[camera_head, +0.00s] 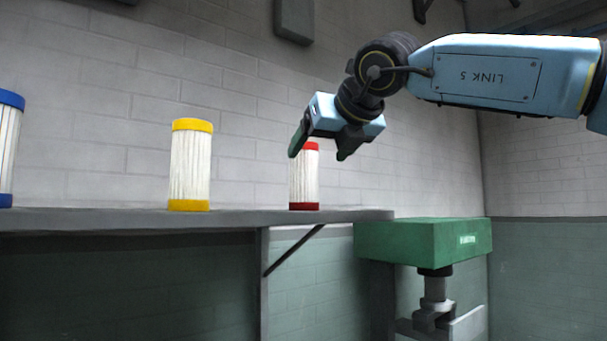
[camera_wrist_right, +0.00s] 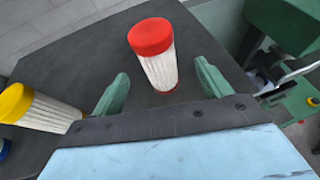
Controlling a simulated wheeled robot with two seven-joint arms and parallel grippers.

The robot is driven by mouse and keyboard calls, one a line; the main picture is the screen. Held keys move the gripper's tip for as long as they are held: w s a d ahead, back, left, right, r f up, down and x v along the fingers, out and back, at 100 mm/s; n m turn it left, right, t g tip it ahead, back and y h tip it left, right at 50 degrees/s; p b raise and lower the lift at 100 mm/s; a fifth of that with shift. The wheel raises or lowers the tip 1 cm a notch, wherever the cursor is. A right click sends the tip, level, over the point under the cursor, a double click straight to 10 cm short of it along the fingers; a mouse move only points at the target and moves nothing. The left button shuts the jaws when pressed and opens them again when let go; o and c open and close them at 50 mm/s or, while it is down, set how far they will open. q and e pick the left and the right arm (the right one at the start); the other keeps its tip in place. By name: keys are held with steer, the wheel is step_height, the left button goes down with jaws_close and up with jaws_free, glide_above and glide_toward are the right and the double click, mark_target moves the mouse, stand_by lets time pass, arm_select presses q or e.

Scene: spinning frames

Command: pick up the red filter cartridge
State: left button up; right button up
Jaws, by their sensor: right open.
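The red filter cartridge (camera_head: 304,180) stands upright on the grey shelf, near its right end. It has red end caps and a white pleated body. My right gripper (camera_head: 318,152) is open and hangs in front of the cartridge's upper part in the head view, hiding some of its top. In the right wrist view the red cartridge (camera_wrist_right: 158,60) stands beyond and between the two green fingertips of the gripper (camera_wrist_right: 160,85). The fingers look apart from it. My left gripper is not in view.
The yellow-capped cartridge (camera_head: 190,165) stands left on the shelf (camera_head: 250,221). A blue-capped cartridge (camera_head: 8,148) is at the far left edge. A green machine block (camera_head: 422,240) sits lower right, past the shelf end. A brick wall is behind.

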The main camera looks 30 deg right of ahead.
mark_target(304, 168)
steer(key=shift+x, duration=1.25)
steer(key=p+x, duration=0.2)
steer(key=x, duration=0.2)
steer(key=shift+w+a+r, duration=0.1)
steer(key=shift+w+a, duration=0.05)
steer(key=shift+w, duration=0.2)
steer(key=shift+w+f, duration=0.2)
steer(key=shift+w, duration=0.05)
steer(key=shift+s, duration=0.1)
steer(key=shift+c, duration=0.3)
steer(key=shift+r, duration=0.1)
steer(key=c, duration=1.1)
